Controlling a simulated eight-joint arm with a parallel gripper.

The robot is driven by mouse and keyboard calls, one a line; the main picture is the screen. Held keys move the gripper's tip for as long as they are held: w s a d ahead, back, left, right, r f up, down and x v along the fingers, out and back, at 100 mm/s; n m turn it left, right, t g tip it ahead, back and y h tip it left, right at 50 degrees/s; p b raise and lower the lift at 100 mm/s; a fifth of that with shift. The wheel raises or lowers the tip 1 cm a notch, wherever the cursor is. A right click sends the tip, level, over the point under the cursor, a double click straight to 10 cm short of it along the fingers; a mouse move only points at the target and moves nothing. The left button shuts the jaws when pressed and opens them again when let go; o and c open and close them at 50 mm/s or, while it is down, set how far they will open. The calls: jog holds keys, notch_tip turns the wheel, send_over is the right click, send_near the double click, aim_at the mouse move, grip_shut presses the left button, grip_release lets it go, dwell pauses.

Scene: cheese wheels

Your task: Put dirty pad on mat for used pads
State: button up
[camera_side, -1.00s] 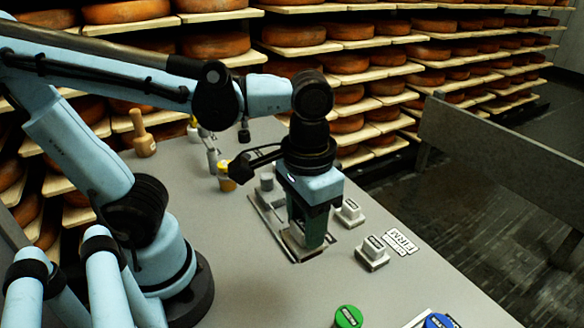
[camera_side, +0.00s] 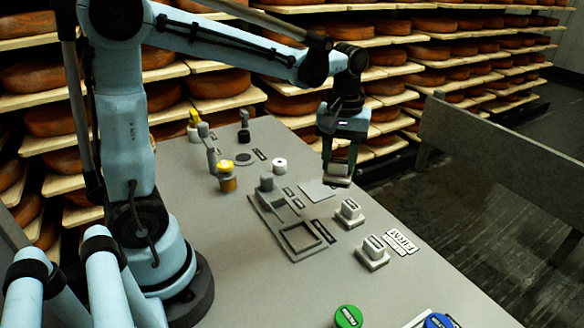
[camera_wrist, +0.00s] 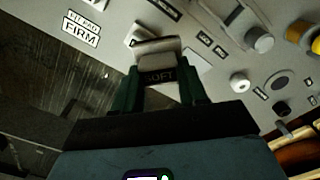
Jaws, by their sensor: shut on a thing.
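My gripper (camera_side: 340,160) is shut on a grey pad block (camera_side: 340,182) over the far right part of the table. In the wrist view, the held pad (camera_wrist: 158,50) shows between the green fingers, with a dark label reading "SOFT". Whether its underside is dirty cannot be seen. A flat light-grey square (camera_side: 318,191) lies on the table just left of and nearer than the gripper; it looks like a mat, but its label is too small to read. In the wrist view the square (camera_wrist: 196,66) is partly hidden by the pad.
A grey tray (camera_side: 277,238) with an empty square frame lies mid-table. Two grey blocks (camera_side: 350,214) (camera_side: 372,254) stand right of it by a "FIRM" label (camera_side: 401,242). The table's right edge is close to the gripper.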

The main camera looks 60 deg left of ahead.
jog(key=a+f, duration=0.2)
jog(key=a, duration=0.1)
jog(key=w+a+f, duration=0.1)
jog(key=a+f, duration=0.1)
jog(key=a, duration=0.2)
jog(key=w+a+f, duration=0.1)
jog(key=a+f, duration=0.1)
jog(key=a, duration=0.1)
jog(key=shift+w+a+f, duration=0.15)
jog(key=shift+a+f, duration=0.05)
jog(key=shift+f, duration=2.05)
jog(key=shift+f, duration=0.1)
jog(key=o, duration=1)
jog(key=shift+o, duration=0.2)
